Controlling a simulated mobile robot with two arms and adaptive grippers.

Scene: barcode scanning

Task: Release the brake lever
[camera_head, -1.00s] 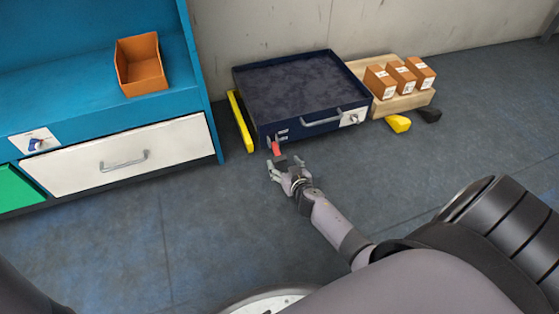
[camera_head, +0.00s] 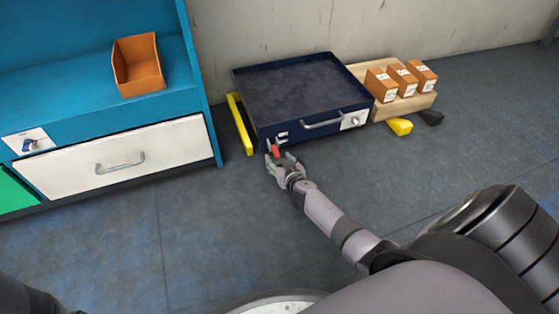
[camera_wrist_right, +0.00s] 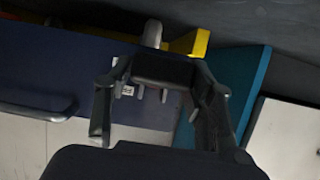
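The red brake lever (camera_head: 275,150) sticks out at the lower front left corner of a low dark blue cart (camera_head: 262,130). My right gripper (camera_head: 281,160) is at the lever, its fingers spread on either side of it. Whether they touch it cannot be told. In the right wrist view the fingers of the right gripper (camera_wrist_right: 160,95) are wide apart, with a dark bar between them that may be the lever's pad; the red part does not show. The cart's blue side (camera_wrist_right: 60,60) is in front of the fingers. My left gripper is out of view.
A yellow bar (camera_head: 240,124) lies along the cart's left side. A blue bench with a white drawer (camera_head: 130,160) is at the left, an orange bin (camera_head: 138,66) on it. A wooden pallet (camera_head: 405,105) with orange boxes stands right of the cart. The floor in front is free.

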